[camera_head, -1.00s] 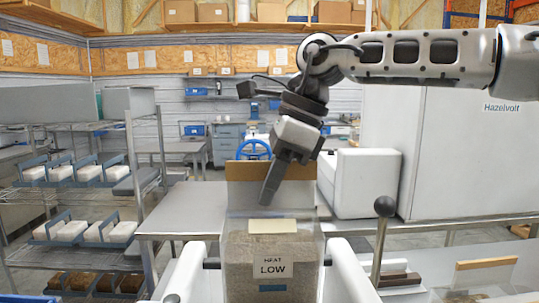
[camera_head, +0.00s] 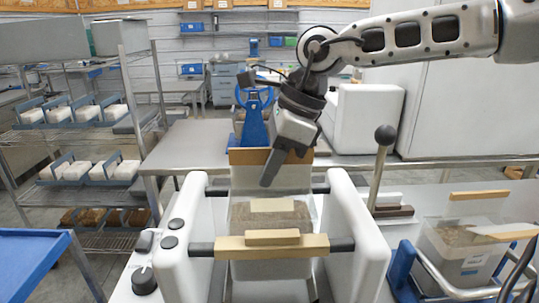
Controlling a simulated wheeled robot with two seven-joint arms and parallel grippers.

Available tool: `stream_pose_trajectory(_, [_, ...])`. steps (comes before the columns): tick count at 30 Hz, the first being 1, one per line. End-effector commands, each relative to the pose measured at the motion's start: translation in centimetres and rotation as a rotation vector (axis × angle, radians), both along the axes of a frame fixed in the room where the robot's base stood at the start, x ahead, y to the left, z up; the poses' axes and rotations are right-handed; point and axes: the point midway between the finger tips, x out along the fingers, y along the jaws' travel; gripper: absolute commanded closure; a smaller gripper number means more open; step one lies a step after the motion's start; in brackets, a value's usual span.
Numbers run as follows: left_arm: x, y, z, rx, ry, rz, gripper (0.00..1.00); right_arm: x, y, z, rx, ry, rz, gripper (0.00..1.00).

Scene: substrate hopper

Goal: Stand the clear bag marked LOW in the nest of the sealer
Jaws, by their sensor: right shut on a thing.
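The clear bag (camera_head: 270,222) holds brown grain and has a cream patch near its middle. Its LOW label is hidden or unreadable now. My right gripper (camera_head: 270,172) comes from above and is shut on the bag's upper part. The bag hangs upright between the white side bodies of the sealer (camera_head: 348,235), behind its front wooden bar (camera_head: 270,247). The rear bar passes behind it. The nest and the bag's base are largely hidden, so I cannot tell whether it rests there.
A knobbed lever (camera_head: 385,136) stands right of the sealer. A clear tub (camera_head: 462,250) in a blue frame sits further right. A blue tray (camera_head: 35,262) is at lower left, and a wire rack (camera_head: 90,131) stands behind it. A steel table (camera_head: 190,146) lies behind the sealer.

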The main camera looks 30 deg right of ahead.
Motion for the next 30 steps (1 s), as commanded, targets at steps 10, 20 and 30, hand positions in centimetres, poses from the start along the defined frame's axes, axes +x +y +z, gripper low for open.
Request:
stream_pose_trajectory(10, [0.2, -0.1, -0.9, -0.002, -0.003, -0.001, 0.64, 0.1, 0.1, -2.5, 0.004, -0.008, 0.0, 1.0])
stream_pose_trajectory(20, [0.6, -0.7, -1.9, -0.016, -0.018, -0.013, 0.64, 0.1, 0.1, -5.0, 0.004, -0.01, 0.0, 1.0])
stream_pose_trajectory(30, [0.4, -0.8, -2.2, -0.02, -0.019, -0.018, 0.64, 0.1, 0.1, -5.9, 0.003, -0.01, 0.0, 1.0])
